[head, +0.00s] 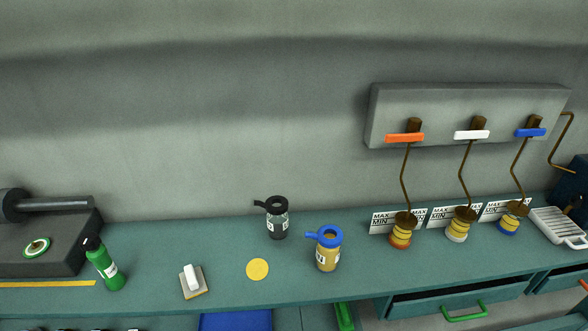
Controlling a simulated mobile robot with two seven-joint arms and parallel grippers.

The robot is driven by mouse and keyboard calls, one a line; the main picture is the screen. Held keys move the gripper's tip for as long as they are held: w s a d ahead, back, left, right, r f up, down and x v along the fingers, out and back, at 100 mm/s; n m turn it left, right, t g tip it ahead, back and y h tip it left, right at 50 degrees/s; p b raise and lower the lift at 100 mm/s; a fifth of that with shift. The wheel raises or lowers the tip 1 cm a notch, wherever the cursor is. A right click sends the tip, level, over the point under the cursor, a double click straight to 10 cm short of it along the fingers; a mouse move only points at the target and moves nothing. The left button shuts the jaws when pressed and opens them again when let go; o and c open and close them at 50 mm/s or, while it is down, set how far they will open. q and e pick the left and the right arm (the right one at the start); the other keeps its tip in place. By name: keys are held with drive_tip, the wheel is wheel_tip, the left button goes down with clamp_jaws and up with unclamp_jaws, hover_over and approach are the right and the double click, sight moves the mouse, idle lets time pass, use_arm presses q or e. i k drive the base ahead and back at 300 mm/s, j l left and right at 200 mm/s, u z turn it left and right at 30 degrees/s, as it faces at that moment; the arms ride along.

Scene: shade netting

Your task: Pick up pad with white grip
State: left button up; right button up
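The pad with the white grip (192,281) lies on the teal bench near its front edge, left of the middle. It has a flat, light square base with a tan edge and a white block-like grip standing on top. It stands apart from the green bottle on its left and the yellow disc on its right. Neither of my grippers shows in the head view.
A green bottle (106,265), a yellow disc (257,269), a black-lidded jar (276,218) and a blue-lidded yellow jar (326,249) stand around on the bench (225,240). A dark machine (50,240) is at left. An open drawer (450,301) juts out at right.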

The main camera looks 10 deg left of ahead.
sight(194, 284)
drive_tip(key=k+j+u, duration=0.1)
drive_tip(key=u, duration=0.85)
drive_tip(key=l+z, duration=0.15)
drive_tip(key=z, duration=0.3)
drive_tip(key=i, duration=0.05)
